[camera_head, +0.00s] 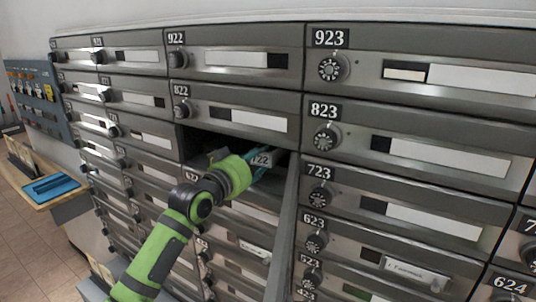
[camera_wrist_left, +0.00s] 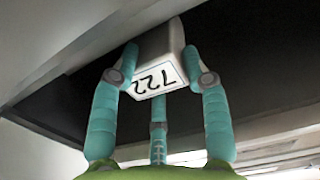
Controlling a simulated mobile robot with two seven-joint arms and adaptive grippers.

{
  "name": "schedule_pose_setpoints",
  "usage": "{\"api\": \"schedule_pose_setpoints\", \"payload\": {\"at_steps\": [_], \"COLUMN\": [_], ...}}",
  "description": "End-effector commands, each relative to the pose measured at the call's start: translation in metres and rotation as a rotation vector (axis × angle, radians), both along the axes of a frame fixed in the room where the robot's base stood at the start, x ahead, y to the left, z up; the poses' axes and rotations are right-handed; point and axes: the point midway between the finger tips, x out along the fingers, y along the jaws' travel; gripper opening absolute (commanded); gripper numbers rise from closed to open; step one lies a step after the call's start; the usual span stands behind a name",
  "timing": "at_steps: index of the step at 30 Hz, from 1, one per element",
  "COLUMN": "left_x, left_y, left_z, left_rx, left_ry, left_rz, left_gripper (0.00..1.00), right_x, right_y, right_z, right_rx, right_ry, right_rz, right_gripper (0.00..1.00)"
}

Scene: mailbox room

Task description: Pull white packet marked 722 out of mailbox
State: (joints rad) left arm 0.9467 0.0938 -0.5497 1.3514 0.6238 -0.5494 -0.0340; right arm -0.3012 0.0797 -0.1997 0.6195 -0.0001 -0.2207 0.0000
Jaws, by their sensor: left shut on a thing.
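The white packet marked 722 (camera_head: 261,159) is at the right part of an open mailbox compartment (camera_head: 205,143), below box 822. It also shows in the wrist view (camera_wrist_left: 158,45), with its number upside down. My left gripper (camera_wrist_left: 160,66) is shut on it, teal fingers on its left and right sides and one finger below. In the head view the left gripper (camera_head: 258,165) reaches into the opening, its green wrist just in front. How far the packet sits inside the compartment I cannot tell. My right gripper is in neither view.
The compartment's door (camera_head: 283,240) stands open, sticking out to the right below my gripper. Closed boxes with dials surround it, including 822 (camera_head: 233,108) and 723 (camera_head: 400,215). A wooden counter (camera_head: 45,190) with a blue tray (camera_head: 50,187) stands at the left. Floor shows at far left.

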Motion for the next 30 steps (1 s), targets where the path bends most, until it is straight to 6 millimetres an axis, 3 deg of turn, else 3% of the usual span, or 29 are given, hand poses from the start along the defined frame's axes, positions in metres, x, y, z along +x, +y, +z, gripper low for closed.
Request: {"api": "schedule_pose_setpoints", "payload": {"at_steps": [17,30], "left_x": [-0.003,-0.052], "left_y": [0.003,0.039], "left_z": [0.009,0.010], "left_rx": [-0.003,-0.001], "left_ry": [-0.002,-0.003], "left_rz": [0.000,0.001], "left_gripper": [0.15,0.15], "right_x": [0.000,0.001], "right_y": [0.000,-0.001], "right_z": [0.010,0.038], "right_rx": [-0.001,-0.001], "right_ry": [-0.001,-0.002], "right_rz": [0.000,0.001], "right_gripper": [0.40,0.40]}}
